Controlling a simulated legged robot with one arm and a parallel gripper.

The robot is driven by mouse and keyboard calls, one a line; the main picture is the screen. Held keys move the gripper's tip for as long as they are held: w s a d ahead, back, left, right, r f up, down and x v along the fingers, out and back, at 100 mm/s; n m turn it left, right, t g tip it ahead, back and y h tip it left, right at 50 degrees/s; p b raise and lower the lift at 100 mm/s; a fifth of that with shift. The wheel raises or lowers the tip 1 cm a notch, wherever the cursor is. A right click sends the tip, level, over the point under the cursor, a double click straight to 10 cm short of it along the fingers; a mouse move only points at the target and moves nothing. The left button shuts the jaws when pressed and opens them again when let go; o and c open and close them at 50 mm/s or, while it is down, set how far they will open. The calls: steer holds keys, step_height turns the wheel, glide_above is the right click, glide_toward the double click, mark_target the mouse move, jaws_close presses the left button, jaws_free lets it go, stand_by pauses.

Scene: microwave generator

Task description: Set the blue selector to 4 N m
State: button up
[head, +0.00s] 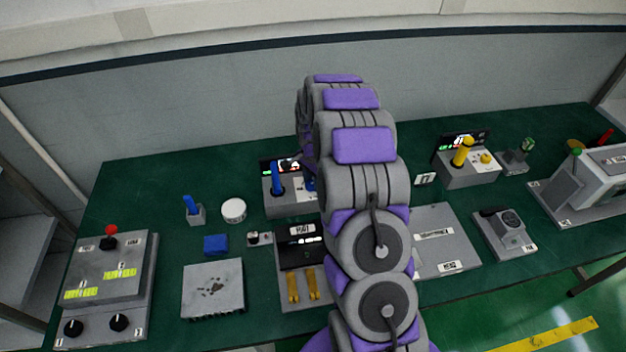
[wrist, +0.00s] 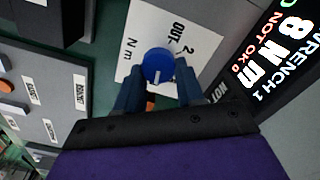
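The blue selector (wrist: 158,65) is a round blue knob on a pale panel (wrist: 140,32) in the wrist view. Printed "2", "OUT" and "N m" are legible around it; other marks are hidden. My gripper (wrist: 158,88) has one dark blue finger on each side of the knob, very close to it. I cannot tell whether they touch it. The display (wrist: 275,55) beside the panel reads "WRENCH 1", "8 N m" and "NOT OK". In the head view, my arm partly hides the grey wrench box (head: 290,208) and covers the fingertips.
A blue handle (head: 277,178) stands on the wrench box. A similar box with a yellow handle (head: 462,151) is at the right. A blue-handled holder (head: 195,210), a white round container (head: 233,210) and a panel with a red-topped lever (head: 110,236) are at the left.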

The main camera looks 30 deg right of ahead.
steer(key=shift+a, duration=0.25)
steer(key=c, duration=0.4)
steer(key=shift+c, duration=0.2)
steer(key=shift+n, duration=0.3)
steer(key=n+p, duration=0.3)
steer(key=n, duration=0.2)
steer(key=shift+a+r, duration=0.1)
steer(key=n+p, duration=0.1)
steer(key=n, duration=0.4)
steer(key=shift+a+n+p, duration=0.15)
steer(key=shift+n+p, duration=0.2)
steer(key=shift+n, duration=0.05)
steer(key=shift+f+n+p, duration=0.2)
steer(key=shift+n+p, duration=0.15)
steer(key=shift+n, duration=1.85)
steer(key=shift+s, duration=0.1)
